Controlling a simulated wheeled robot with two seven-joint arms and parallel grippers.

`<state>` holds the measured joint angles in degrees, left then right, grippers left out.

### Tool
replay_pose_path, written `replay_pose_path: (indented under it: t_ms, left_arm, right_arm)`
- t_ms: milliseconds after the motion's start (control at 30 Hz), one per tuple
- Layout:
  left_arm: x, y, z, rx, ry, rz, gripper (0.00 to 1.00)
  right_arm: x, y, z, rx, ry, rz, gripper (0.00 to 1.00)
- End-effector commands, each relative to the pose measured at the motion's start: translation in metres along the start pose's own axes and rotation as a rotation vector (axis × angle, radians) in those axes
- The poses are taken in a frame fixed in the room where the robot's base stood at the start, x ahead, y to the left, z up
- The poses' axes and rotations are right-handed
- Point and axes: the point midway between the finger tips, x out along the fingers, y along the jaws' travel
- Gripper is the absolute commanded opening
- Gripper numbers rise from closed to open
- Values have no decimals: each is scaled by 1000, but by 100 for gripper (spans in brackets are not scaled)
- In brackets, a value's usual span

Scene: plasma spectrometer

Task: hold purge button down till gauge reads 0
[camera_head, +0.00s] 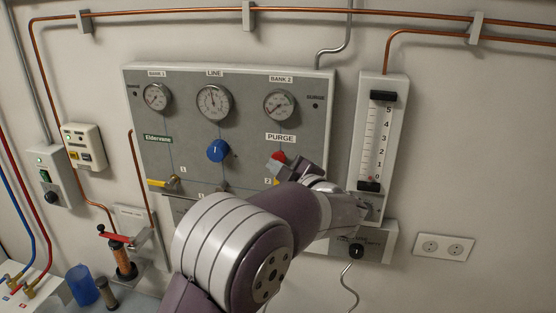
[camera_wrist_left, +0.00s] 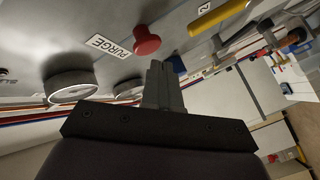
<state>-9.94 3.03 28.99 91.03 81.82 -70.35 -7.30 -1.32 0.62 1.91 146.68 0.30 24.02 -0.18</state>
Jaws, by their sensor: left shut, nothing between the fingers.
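The red purge button (camera_head: 278,156) sits on the grey panel just below the PURGE label (camera_head: 280,138). In the left wrist view the red button (camera_wrist_left: 146,40) shows whole. My left gripper (camera_head: 275,167) is shut and empty, with its fingertips at the lower edge of the button in the head view. In the wrist view the fingertips (camera_wrist_left: 158,66) appear close to the button with a small gap; I cannot tell the depth. The LINE gauge (camera_head: 213,103) has its needle pointing roughly up. The BANK 2 gauge (camera_head: 279,105) is at its right. My right gripper is not in view.
A blue knob (camera_head: 217,151) and a yellow lever (camera_head: 160,183) are on the panel. A flow tube (camera_head: 374,140) with a 0 to 5 scale stands to the right, a red mark near its 0. A black-knobbed box (camera_head: 375,243) is below it, behind my forearm.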

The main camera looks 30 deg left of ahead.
Motion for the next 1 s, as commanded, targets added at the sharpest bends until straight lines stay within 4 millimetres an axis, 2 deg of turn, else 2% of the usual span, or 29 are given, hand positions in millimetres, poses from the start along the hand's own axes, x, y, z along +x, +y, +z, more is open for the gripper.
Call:
replay_pose_path:
  t_ms: [533, 1000]
  left_arm:
    - [-32, -24, -22, 0, -1, 1, 0]
    - [-35, -25, -25, 0, 0, 0, 0]
  right_arm:
    - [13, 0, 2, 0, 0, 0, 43]
    - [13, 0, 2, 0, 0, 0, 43]
